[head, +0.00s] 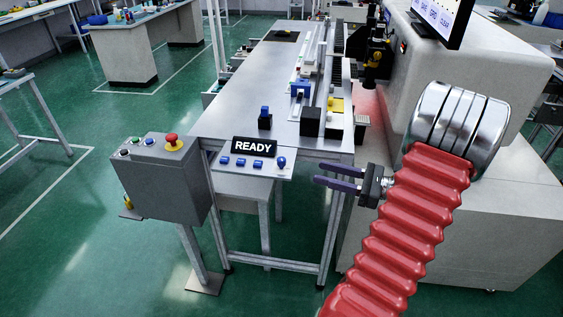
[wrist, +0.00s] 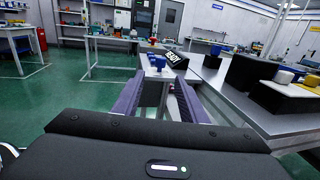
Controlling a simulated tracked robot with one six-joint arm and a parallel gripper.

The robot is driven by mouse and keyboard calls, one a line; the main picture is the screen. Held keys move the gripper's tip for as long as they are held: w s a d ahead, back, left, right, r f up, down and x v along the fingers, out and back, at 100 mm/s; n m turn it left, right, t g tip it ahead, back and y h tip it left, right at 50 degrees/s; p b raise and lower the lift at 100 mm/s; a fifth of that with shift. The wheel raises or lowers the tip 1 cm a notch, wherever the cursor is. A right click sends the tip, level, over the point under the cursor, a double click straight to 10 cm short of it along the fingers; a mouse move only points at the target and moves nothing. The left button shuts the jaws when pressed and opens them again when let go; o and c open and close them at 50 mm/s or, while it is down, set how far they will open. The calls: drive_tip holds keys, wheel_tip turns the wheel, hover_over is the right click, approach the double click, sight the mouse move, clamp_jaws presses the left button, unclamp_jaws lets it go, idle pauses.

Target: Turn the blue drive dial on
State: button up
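A blue round knob (head: 281,161), which looks like the drive dial, stands at the right end of a light control panel (head: 225,168). Its on or off position is too small to tell. My gripper (head: 338,184) is open and empty, to the right of the knob and apart from it, with its dark purple fingers pointing left. In the wrist view the gripper (wrist: 160,82) shows its two fingers spread apart. A small blue shape (wrist: 157,62) shows between and beyond the fingertips and looks like the knob.
A black READY sign (head: 254,147) stands at the panel's back, behind several blue buttons (head: 240,162). A grey box (head: 162,175) with a red emergency stop (head: 172,140) is to the left. The metal bench (head: 270,85) rises behind the panel. A large grey machine (head: 490,80) stands at the right.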

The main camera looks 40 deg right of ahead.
sight(281, 162)
drive_tip(key=x, duration=1.4)
drive_tip(key=shift+c, duration=0.4)
clamp_jaws()
